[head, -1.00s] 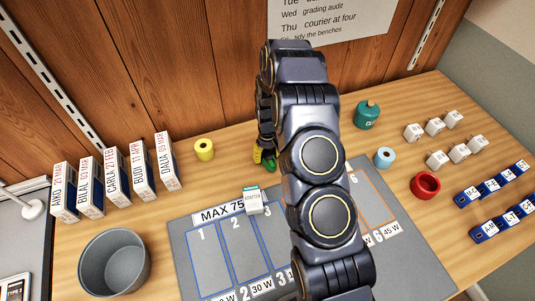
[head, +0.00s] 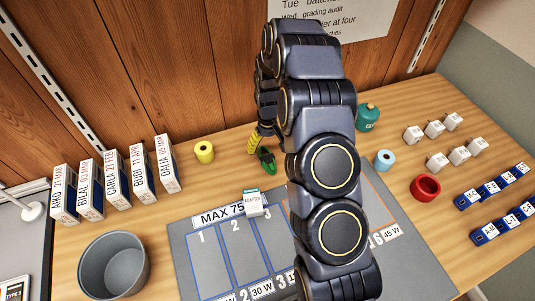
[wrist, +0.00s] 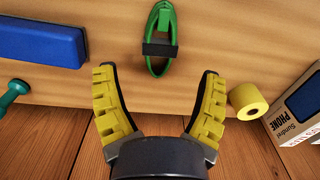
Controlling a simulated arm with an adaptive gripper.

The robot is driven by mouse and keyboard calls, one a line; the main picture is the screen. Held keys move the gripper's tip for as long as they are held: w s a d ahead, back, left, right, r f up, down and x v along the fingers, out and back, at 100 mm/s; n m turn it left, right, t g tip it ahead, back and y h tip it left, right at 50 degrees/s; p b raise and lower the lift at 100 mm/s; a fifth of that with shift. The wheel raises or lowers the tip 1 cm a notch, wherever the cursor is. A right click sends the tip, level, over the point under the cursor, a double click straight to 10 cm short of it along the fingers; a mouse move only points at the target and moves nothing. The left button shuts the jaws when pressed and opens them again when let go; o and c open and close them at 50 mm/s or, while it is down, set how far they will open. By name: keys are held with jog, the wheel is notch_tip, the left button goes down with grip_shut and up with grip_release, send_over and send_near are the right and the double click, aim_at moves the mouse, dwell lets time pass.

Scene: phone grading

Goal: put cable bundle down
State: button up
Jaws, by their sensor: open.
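The cable bundle (head: 267,158) is a green loop with a dark band around its middle. It lies on the wooden bench behind the grey mat, and it shows at the top middle of the wrist view (wrist: 161,38). My gripper (wrist: 158,88) has yellow padded fingers spread wide apart, with nothing between them. The bundle is beyond the fingertips and apart from them. In the head view my gripper (head: 253,143) is mostly hidden behind my arm, with one yellow finger showing just above and left of the bundle.
A yellow roll (head: 204,151) stands left of the bundle, near several upright phone boxes (head: 142,172). A white adapter box (head: 252,203) is at the back edge of the grey mat (head: 195,255).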

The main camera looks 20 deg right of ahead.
aim_at(267, 158)
jog(key=s+a+r, duration=0.2)
jog(key=s+r, duration=0.2)
jog(key=r, duration=0.4)
jog(key=s+a+r, duration=0.2)
jog(key=s+r, duration=0.1)
jog(key=r, duration=0.5)
jog(key=s+a+r+g, duration=0.1)
jog(key=s+r, duration=0.3)
jog(key=s, duration=0.8)
jog(key=s+a+r, duration=0.3)
jog(key=s+r, duration=0.1)
jog(key=s, duration=0.9)
jog(key=shift+s+a+r+g, duration=0.15)
jog(key=shift+r+g, duration=0.05)
jog(key=shift+g, duration=0.2)
